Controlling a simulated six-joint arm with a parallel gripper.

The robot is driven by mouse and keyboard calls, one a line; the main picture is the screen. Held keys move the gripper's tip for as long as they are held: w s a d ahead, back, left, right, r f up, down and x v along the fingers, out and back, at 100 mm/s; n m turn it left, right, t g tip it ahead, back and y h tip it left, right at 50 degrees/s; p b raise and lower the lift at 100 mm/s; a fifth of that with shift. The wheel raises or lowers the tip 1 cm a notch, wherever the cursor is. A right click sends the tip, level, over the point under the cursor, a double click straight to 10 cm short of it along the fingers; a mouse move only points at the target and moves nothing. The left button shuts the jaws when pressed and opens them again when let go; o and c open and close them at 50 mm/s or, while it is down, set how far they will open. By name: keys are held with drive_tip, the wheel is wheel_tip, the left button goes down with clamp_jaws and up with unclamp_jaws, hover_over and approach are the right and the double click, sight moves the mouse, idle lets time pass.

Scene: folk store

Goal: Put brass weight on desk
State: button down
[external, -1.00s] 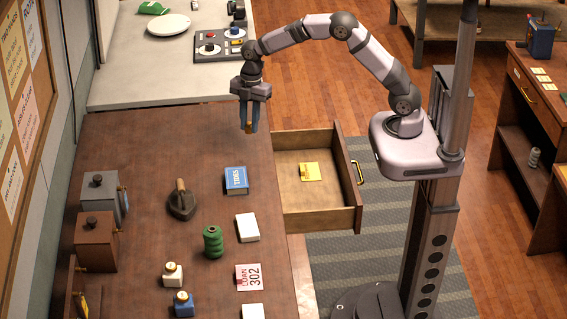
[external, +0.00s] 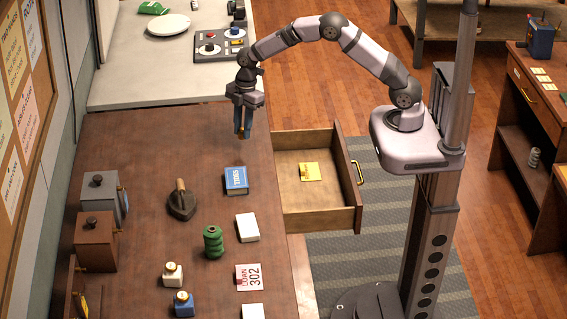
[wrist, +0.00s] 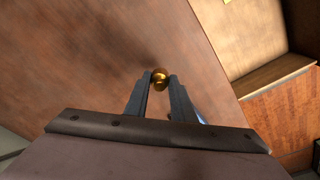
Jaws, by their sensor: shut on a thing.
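My gripper (external: 243,132) is above the far right part of the brown desk (external: 140,150), with its fingers pointing down. It is shut on the brass weight (wrist: 160,77), a small shiny golden piece that shows between the fingertips in the wrist view. In the external view the fingers mostly hide the weight. The desk surface also shows under the fingertips in the wrist view (wrist: 80,60), and I cannot tell exactly how far above it the weight is.
An open drawer (external: 288,219) juts from the desk's right side with a yellow item (external: 311,172) inside. A blue book (external: 236,181), a dark iron (external: 182,203), a green spool (external: 213,243) and a white block (external: 247,228) stand nearer. The desk's far left is clear.

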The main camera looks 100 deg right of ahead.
drive_tip(key=shift+f+p, duration=0.65)
drive_tip(key=shift+f, duration=1.6)
drive_tip(key=shift+f, duration=0.1)
drive_tip(key=c, duration=1.5)
unclamp_jaws()
drive_tip(key=r+b, duration=0.1)
drive_tip(key=r, duration=0.3)
drive_tip(key=r+b, duration=0.1)
drive_tip(key=r, duration=0.3)
drive_tip(key=s+d+r+b, duration=0.1)
drive_tip(key=r, duration=0.3)
drive_tip(key=shift+s+r, duration=0.1)
drive_tip(key=shift+s+a+f+m+g+h, duration=0.15)
drive_tip(key=shift+s+a+f+m, duration=0.45)
drive_tip(key=shift+s+a+m, duration=1.95)
drive_tip(key=shift+s+a+f+m+g+h, duration=0.2)
drive_tip(key=shift+s+a+f+m, duration=0.35)
drive_tip(key=shift+s+a, duration=4.05)
drive_tip(key=shift+s+a+f+m+g+h, duration=0.15)
drive_tip(key=shift+s+a+f+m, duration=0.9)
drive_tip(key=shift+s, duration=4.6)
